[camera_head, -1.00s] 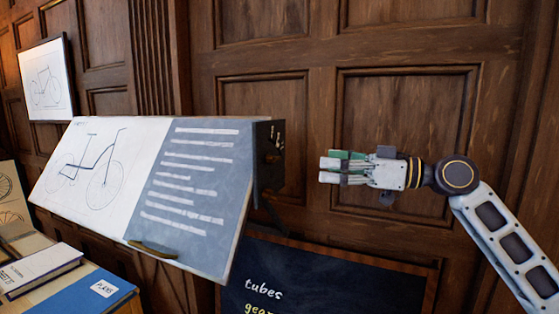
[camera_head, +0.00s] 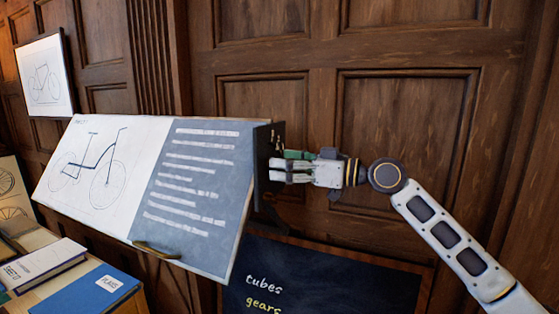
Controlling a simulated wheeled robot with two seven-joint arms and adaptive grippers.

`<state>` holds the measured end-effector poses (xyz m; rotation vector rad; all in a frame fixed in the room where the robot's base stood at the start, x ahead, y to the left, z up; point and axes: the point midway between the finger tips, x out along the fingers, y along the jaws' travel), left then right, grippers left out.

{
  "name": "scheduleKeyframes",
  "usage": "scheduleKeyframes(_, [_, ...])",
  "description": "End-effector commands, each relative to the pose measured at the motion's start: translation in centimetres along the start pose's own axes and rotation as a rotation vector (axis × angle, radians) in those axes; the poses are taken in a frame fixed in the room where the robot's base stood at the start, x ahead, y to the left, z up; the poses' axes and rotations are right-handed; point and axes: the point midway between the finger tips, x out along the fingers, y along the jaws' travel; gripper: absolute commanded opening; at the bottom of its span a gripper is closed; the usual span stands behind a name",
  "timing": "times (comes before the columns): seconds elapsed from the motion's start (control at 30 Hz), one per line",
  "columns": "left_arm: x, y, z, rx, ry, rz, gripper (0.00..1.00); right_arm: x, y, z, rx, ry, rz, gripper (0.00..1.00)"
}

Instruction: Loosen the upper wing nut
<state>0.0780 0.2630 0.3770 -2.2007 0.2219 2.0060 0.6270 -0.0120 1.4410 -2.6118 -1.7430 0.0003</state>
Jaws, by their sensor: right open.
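The drafting board (camera_head: 190,215) stands tilted, with a bicycle drawing on its left and a grey-blue panel of pale strips on its right. A dark bracket (camera_head: 263,170) runs along its right side. My right gripper (camera_head: 272,171) comes in from the right, level with the upper part of the bracket, its fingertips close to or at it. It is open, with pale fingers. The upper wing nut is hidden or too small to make out behind the fingers. I cannot tell whether the fingers touch it. My left gripper is not in view.
A chalkboard (camera_head: 330,283) with "tubes" and "gears" stands below the bracket. Books, one of them blue (camera_head: 85,297), lie on a surface at the lower left. A framed drawing (camera_head: 46,77) hangs on the panelled wall. Space right of the bracket is clear except for my arm.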

Motion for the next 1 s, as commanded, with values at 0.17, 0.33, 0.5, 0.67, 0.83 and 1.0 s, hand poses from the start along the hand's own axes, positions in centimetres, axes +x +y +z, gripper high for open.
scheduleKeyframes(0.17, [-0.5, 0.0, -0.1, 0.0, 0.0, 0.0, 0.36, 1.3, 0.0, -0.1, 0.0, -0.001, 0.0, 0.7])
scheduleKeyframes(0.33, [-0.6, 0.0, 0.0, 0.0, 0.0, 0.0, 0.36, 1.7, 0.0, 0.0, -0.001, -0.001, 0.0, 0.7])
scheduleKeyframes(0.5, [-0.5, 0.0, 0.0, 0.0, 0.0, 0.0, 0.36, 1.7, 0.0, 0.1, -0.001, -0.001, 0.0, 0.7])
scheduleKeyframes(0.67, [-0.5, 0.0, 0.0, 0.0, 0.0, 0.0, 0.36, 1.7, 0.0, 0.1, -0.001, -0.001, 0.0, 0.57])
scheduleKeyframes(0.83, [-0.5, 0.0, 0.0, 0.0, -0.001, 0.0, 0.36, 1.7, 0.0, 0.1, -0.001, -0.001, 0.0, 0.35])
scheduleKeyframes(1.0, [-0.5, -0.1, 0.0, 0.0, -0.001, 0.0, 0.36, 1.7, 0.0, 0.1, -0.001, -0.001, 0.0, 0.13])
